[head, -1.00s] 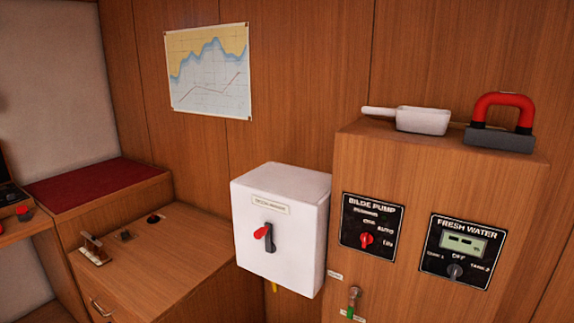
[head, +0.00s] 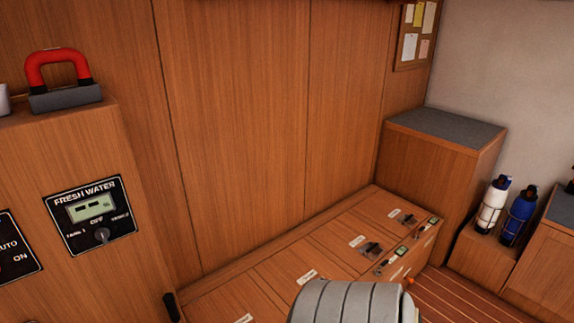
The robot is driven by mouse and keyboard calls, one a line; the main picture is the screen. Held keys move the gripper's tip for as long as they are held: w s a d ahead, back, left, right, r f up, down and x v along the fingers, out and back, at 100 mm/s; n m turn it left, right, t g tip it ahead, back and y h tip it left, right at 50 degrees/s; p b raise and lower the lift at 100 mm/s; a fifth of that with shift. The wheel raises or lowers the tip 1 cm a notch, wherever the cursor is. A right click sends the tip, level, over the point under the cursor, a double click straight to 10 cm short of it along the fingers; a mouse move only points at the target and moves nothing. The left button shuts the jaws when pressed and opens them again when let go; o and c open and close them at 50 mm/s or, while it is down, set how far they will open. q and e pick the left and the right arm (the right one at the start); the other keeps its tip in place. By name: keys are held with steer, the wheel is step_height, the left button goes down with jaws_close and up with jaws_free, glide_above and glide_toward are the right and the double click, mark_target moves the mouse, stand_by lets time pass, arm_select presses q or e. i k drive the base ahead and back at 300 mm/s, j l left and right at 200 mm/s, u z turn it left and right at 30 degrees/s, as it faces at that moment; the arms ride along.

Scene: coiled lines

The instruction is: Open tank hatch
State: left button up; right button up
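A low wooden bench (head: 322,243) runs along the wall at the lower middle, its top split into several lid-like panels with small white labels. A dark metal fitting (head: 371,249) sits on one panel and a similar one (head: 402,217) on the panel farther right. These panels look closed. I cannot read the labels, so I cannot tell which panel is the tank hatch. The near part of the bench is cut off by the bottom edge.
A wooden cabinet with a fresh water panel (head: 91,215) and a red-handled block (head: 62,80) stands at left. A grey-topped wooden box (head: 443,130), a white bottle (head: 493,203) and a blue bottle (head: 517,214) are at right. Striped floor (head: 462,298) shows at lower right.

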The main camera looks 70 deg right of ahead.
mark_target(399, 218)
steer(key=z, duration=3.05)
steer(key=u, duration=0.6)
steer(key=i+l+u, duration=0.25)
steer(key=l+u, duration=0.25)
steer(key=i+l+u, duration=0.25)
steer(key=l, duration=0.15)
steer(key=l+u, duration=0.2)
steer(key=l, duration=0.15)
